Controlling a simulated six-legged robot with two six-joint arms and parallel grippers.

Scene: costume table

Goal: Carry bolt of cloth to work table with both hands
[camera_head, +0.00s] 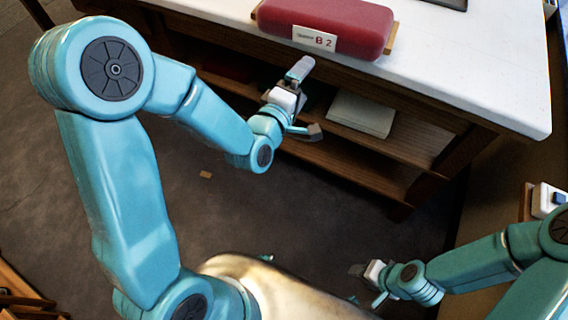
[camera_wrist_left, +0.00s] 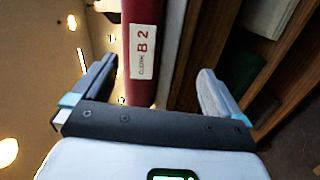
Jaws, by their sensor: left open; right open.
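The bolt of cloth (camera_head: 335,22) is a dark red padded roll with a white label reading B 2. It lies on the white-topped work table (camera_head: 450,75), near its front edge, with wooden ends showing at both sides. It also shows in the left wrist view (camera_wrist_left: 143,90), between and beyond the fingers. My left gripper (camera_head: 308,102) is open and empty, in front of the table edge and below the bolt, apart from it. It also shows in the left wrist view (camera_wrist_left: 150,88). My right gripper (camera_head: 364,282) is open and empty, low over the floor at the lower right, far from the bolt.
Under the tabletop are wooden shelves (camera_head: 385,165) with a pale flat box (camera_head: 361,114) on one. A dark flat item (camera_head: 440,3) lies at the table's back. The grey floor (camera_head: 215,215) is mostly clear, with a small tan scrap (camera_head: 206,175).

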